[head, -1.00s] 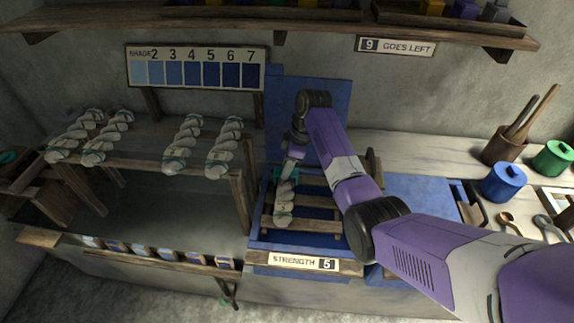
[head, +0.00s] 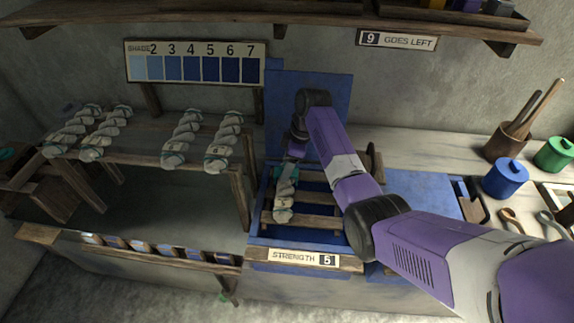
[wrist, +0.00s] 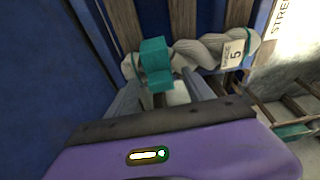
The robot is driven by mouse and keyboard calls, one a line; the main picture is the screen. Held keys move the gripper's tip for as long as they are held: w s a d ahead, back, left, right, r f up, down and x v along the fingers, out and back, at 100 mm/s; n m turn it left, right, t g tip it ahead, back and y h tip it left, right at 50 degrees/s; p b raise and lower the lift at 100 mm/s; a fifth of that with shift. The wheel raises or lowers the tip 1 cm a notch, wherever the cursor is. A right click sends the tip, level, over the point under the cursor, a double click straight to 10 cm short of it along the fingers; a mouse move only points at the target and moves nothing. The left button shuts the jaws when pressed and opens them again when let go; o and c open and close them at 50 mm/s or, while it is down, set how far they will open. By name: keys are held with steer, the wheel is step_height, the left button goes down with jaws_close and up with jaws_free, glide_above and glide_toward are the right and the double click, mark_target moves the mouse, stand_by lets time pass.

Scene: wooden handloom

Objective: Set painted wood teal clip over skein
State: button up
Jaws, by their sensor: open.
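A white twisted skein (head: 284,207) lies lengthwise across the wooden slats over the blue vat. In the wrist view the skein (wrist: 206,52) carries a small tag (wrist: 232,54) with a 5. The teal clip (wrist: 155,60) sits over the skein near its end, upright and just ahead of my fingers. It also shows in the head view (head: 289,171). My gripper (head: 296,152) is at that end of the skein. In the wrist view my gripper (wrist: 157,92) is open, its fingers on either side of the clip's near end. Whether they touch it is unclear.
The strength 5 sign (head: 303,259) fronts the slats. A shade chart (head: 195,63) is behind.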

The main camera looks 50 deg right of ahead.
steer(key=v, duration=0.7)
steer(key=shift+r+b, duration=0.3)
steer(key=shift+r, duration=0.1)
steer(key=shift+s, duration=0.1)
